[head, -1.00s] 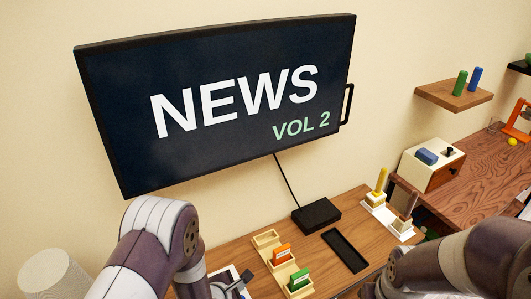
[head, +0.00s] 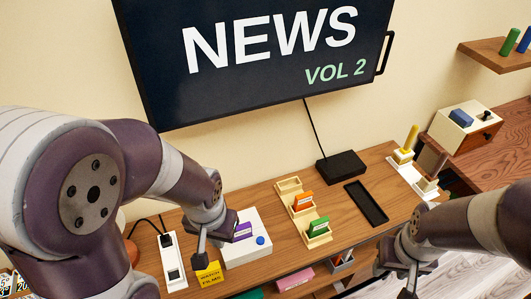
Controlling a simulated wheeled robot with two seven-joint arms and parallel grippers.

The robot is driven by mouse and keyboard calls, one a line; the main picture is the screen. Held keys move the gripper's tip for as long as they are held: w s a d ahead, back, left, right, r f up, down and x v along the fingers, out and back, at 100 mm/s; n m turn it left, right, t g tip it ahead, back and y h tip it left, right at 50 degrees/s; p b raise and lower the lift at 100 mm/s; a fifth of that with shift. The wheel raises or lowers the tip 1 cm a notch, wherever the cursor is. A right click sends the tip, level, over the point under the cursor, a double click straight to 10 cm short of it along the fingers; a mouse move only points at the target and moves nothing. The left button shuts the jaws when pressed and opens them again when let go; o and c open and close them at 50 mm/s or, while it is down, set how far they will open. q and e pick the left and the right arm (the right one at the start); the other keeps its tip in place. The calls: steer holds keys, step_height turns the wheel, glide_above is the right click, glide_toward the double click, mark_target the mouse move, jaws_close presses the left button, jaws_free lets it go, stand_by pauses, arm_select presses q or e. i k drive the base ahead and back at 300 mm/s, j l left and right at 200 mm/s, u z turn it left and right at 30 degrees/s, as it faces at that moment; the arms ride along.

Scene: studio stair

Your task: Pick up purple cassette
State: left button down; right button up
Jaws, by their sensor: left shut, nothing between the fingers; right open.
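The purple cassette (head: 242,232) stands in the top of a white box with a blue button (head: 260,254), on the wooden desk at the lower middle of the head view. My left gripper (head: 201,262) is shut and empty just left of the white box, apart from the cassette and pointing down. The arm covers part of the desk there. My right gripper (head: 402,282) is open, low at the right, in front of the desk and far from the cassette.
A cream rack (head: 300,212) holds an orange cassette (head: 303,201) and a green cassette (head: 319,226). A black box (head: 341,167) and black tray (head: 366,203) lie right of it. A yellow "WATCH FILMS" note (head: 209,275) and a power strip (head: 173,262) are near my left gripper. The screen (head: 260,60) hangs behind.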

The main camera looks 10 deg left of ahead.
mark_target(244, 230)
steer(key=i+l+u, duration=0.25)
steer(key=l+u, duration=0.2)
steer(key=l, duration=0.2)
steer(key=i+l+u, duration=0.25)
steer(key=k+l, duration=0.1)
